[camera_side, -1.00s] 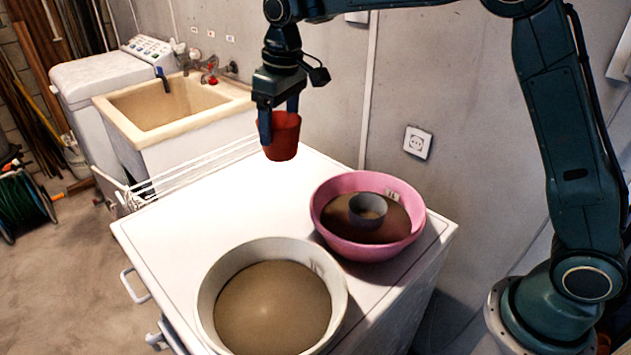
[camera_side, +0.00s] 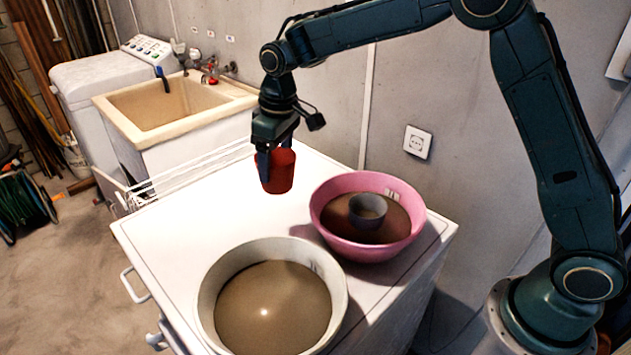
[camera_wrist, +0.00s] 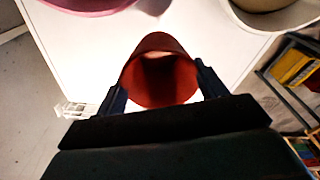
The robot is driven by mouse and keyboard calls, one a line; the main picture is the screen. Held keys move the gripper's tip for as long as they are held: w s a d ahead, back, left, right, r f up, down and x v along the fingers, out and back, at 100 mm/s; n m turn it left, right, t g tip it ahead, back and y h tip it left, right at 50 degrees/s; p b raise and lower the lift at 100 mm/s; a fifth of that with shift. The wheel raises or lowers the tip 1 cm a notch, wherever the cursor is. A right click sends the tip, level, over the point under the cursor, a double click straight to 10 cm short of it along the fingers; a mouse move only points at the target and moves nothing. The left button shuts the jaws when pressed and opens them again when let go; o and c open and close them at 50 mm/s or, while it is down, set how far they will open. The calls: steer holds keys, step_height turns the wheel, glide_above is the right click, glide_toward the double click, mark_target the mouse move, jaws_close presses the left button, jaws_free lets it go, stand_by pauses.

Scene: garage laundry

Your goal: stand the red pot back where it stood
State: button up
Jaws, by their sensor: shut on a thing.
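The red pot (camera_side: 277,171) is upright in my gripper (camera_side: 276,158), low over the back part of the white worktop (camera_side: 190,215). I cannot tell whether its base touches the top. In the wrist view the red pot (camera_wrist: 160,72) shows its open mouth, between the two dark fingers of my gripper (camera_wrist: 161,88). The fingers are shut on its sides.
A pink basin (camera_side: 330,222) with brown contents and a small grey pot (camera_side: 368,211) stands right of the red pot. A cream basin (camera_side: 208,300) with brown contents stands at the front. A wire rack (camera_side: 185,172) runs along the worktop's left back edge. The worktop left of the basins is clear.

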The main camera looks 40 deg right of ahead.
steer(key=shift+f, duration=5.65)
steer(key=shift+f, duration=0.1)
steer(key=o, duration=0.9)
steer(key=shift+o, duration=0.2)
steer(key=r, duration=0.7)
steer(key=s+r, duration=0.1)
steer(key=r, duration=0.3)
steer(key=shift+d+r, duration=0.1)
steer(key=shift+d, duration=0.15)
steer(key=shift+s+r, duration=0.15)
steer(key=shift+r, duration=0.35)
